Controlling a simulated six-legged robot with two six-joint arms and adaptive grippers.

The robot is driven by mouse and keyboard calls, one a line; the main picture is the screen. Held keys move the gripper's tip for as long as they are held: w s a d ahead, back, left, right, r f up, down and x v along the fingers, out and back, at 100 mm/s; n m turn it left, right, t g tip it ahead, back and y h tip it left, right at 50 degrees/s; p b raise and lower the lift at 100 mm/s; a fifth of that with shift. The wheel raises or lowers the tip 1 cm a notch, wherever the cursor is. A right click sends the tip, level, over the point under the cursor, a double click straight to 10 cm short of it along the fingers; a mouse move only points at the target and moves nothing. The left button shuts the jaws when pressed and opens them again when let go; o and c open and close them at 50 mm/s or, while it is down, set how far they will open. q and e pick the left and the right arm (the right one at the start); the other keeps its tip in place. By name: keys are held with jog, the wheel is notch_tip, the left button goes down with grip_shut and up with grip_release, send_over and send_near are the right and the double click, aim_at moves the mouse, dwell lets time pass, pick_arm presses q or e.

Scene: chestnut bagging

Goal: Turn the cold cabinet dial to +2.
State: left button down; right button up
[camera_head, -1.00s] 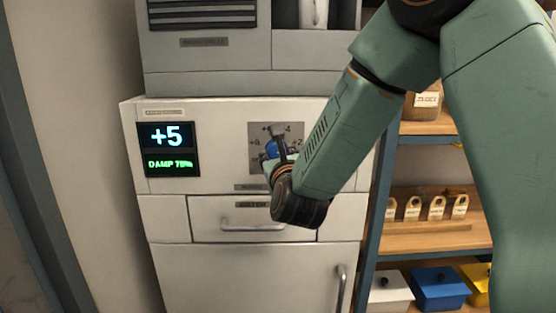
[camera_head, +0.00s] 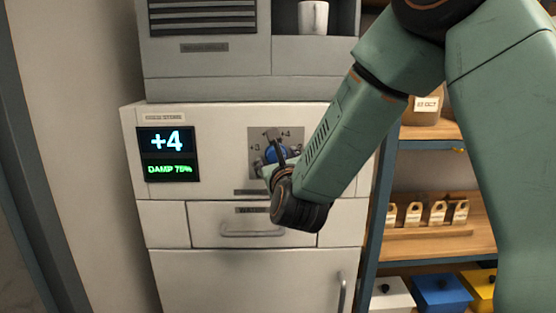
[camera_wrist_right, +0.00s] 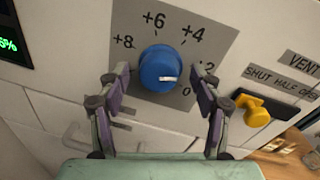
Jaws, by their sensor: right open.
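The blue dial (camera_wrist_right: 158,66) sits on a grey scale plate (camera_wrist_right: 133,22) marked +8, +6, +4, +2 and 0. Its white mark faces right and slightly down in the right wrist view. My right gripper (camera_wrist_right: 160,76) is open, with one finger on each side of the dial; I cannot tell whether they touch it. In the head view the gripper (camera_head: 270,158) partly covers the dial (camera_head: 276,154). The cold cabinet (camera_head: 220,122) has a display (camera_head: 167,141) reading +4, with DAMP 75% below. My left gripper is not in view.
A yellow vent handle (camera_wrist_right: 257,108) is right of the dial in the wrist view. Below the dial is a drawer with a bar handle (camera_head: 252,233). Shelves (camera_head: 440,245) with tags and coloured boxes stand right of the cabinet.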

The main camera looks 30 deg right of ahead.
jog(key=shift+s, duration=0.1)
jog(key=v, duration=0.7)
jog(key=shift+s+a, duration=0.1)
jog(key=shift+s, duration=0.1)
jog(key=s+a+f+n+g+y+b, duration=0.2)
jog(key=a+f+n, duration=0.1)
jog(key=f+n, duration=0.7)
jog(key=s+a+f+n+g+y+b, duration=0.2)
jog(key=s+f+n+g, duration=0.1)
jog(key=f+n, duration=0.7)
jog(key=s+a+f+n+g+y+b, duration=0.2)
jog(key=a+f+n+y, duration=0.1)
jog(key=f+n, duration=0.7)
jog(key=s+a+f+n+g+b, duration=0.2)
jog(key=s+f+n+g+b, duration=0.5)
jog(key=s+f, duration=1.9)
notch_tip(320, 180, down, 4)
jog(key=g+b, duration=0.2)
jog(key=shift+a+r+n+y+b, duration=0.2)
jog(key=shift+n+y+b, duration=0.1)
jog(key=shift+b, duration=0.1)
